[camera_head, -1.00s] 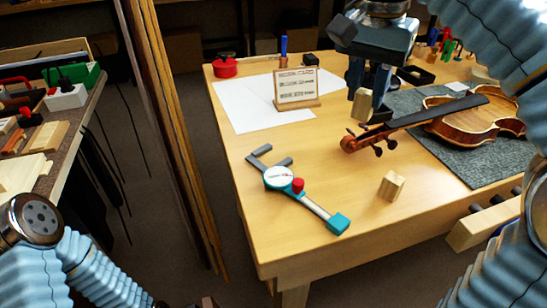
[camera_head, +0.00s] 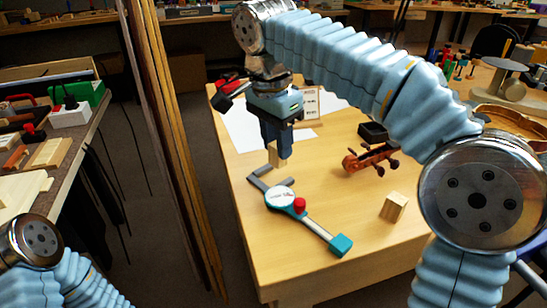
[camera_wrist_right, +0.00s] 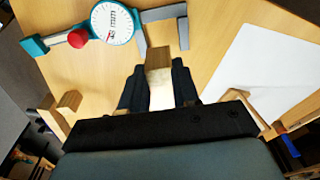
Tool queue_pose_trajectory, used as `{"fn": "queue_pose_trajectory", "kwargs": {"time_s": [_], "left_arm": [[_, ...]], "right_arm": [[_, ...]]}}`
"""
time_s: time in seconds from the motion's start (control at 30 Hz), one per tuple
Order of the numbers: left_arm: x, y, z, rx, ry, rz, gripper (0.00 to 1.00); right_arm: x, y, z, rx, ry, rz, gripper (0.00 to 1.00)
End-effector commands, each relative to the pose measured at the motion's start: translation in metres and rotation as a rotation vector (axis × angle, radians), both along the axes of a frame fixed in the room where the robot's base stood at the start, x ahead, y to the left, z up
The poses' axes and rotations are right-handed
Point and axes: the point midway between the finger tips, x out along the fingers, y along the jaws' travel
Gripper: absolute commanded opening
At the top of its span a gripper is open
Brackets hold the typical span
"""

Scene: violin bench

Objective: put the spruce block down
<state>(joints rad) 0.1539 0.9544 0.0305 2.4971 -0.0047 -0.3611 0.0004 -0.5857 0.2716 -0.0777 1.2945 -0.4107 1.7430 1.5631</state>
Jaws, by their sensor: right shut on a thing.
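My right gripper (camera_head: 277,158) is shut on the spruce block (camera_head: 273,157), a small pale wooden block. It holds the block upright near the table's left side, close to the grey jaws of a dial caliper (camera_head: 280,198). The block (camera_wrist_right: 159,80) also shows between the fingers in the right wrist view, with the caliper jaws just past its end. Whether the block touches the table is not clear. My left gripper is out of view; only part of my left arm shows.
A second wooden block (camera_head: 393,207) stands on the table (camera_head: 335,190). The violin scroll (camera_head: 370,158) and a dark box (camera_head: 373,132) lie to the right. White paper (camera_wrist_right: 268,60) and a card stand (camera_head: 306,103) are behind the gripper.

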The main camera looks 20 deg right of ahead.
Motion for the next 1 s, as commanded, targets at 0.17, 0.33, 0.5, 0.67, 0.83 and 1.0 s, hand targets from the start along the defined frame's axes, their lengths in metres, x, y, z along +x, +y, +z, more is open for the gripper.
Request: {"fn": "queue_pose_trajectory", "kwargs": {"time_s": [0.17,0.33,0.5,0.67,0.83,1.0], "left_arm": [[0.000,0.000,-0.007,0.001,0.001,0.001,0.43],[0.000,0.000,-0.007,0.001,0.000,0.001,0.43],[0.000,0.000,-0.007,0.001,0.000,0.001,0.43],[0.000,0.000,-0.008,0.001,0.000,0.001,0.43],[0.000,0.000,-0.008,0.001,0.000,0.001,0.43],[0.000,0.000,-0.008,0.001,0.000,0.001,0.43]], "right_arm": [[0.003,0.006,-0.032,-0.002,0.004,0.001,0.00],[0.003,0.006,-0.040,0.000,0.002,0.001,0.00],[0.003,0.006,-0.040,0.000,0.002,0.001,0.00],[0.003,0.006,-0.042,0.000,0.001,0.001,0.35],[0.003,0.006,-0.042,0.000,0.002,0.001,0.56],[0.003,0.006,-0.042,-0.001,0.002,0.001,0.56]]}}
